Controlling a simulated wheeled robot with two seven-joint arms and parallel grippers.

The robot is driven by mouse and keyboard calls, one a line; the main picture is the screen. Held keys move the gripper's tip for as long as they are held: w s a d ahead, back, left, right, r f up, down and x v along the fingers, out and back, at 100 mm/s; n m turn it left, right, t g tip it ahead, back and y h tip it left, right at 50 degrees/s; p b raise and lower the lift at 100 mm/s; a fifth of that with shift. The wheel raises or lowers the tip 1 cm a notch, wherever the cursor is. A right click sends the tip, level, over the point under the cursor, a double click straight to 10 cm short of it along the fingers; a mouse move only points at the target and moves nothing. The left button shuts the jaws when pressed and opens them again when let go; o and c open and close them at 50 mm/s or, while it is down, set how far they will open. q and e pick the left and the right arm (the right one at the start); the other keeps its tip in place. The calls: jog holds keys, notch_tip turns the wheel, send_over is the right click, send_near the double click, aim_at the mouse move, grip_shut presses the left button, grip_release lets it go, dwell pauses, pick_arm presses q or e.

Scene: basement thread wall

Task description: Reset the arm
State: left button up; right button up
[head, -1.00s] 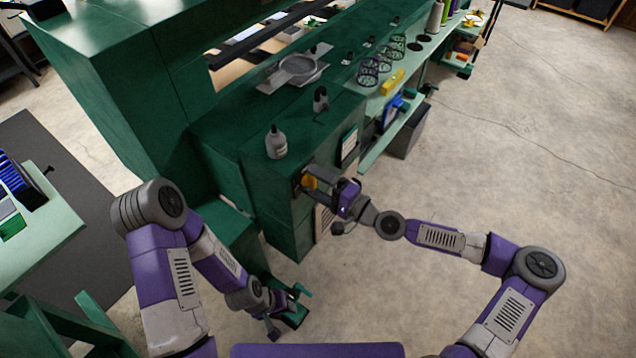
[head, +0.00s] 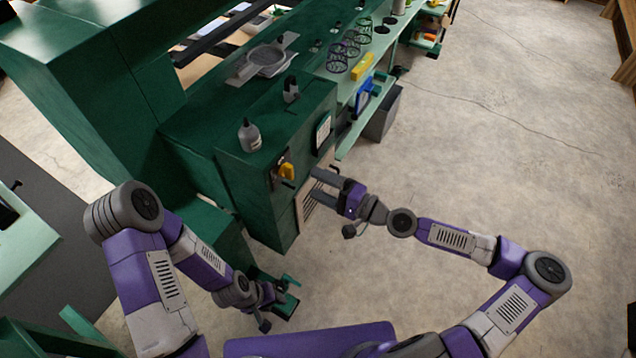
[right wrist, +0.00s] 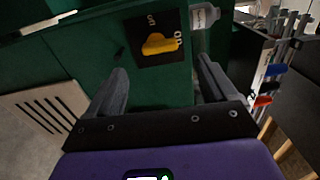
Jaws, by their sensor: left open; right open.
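My right gripper (head: 322,184) is open and empty in the head view, in front of the green cabinet face and apart from the yellow switch handle. In the right wrist view its two fingers (right wrist: 163,88) stand wide apart with nothing between them. The yellow handle (head: 287,171) sits on a dark plate on the cabinet; in the right wrist view the handle (right wrist: 159,44) lies beyond the fingers, roughly level. My left gripper (head: 272,290) is open, low beside the green cabinet's foot; its fingertips are small and partly hidden in the head view.
The green cabinet (head: 240,190) carries a grey bottle (head: 250,135) on top and a vented panel (head: 312,205) low on its side. A shelf with a yellow block (head: 362,66) and a grey bin (head: 384,112) stand beyond. Open concrete floor (head: 500,130) lies to the right.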

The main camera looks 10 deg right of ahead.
dwell(0.3)
jog(key=s+a+f+n+g+h, duration=0.1)
jog(key=s+a+f+g, duration=0.4)
jog(key=f, duration=0.3)
jog(key=s+a+f+n+g+h, duration=0.25)
jog(key=s+a+f, duration=0.3)
jog(key=f, duration=0.35)
jog(key=s+d+f+g+h, duration=0.1)
jog(key=s+d+f+h, duration=0.2)
jog(key=d, duration=0.4)
jog(key=s+d+f+n+g+h, duration=0.1)
jog(key=s+d+f+h, duration=0.3)
jog(key=f, duration=0.4)
jog(key=s+d, duration=0.1)
jog(key=d, duration=0.1)
jog(key=shift+s+d, duration=0.25)
jog(key=shift+d, duration=0.15)
jog(key=shift+f+g, duration=0.1)
jog(key=shift+g, duration=0.15)
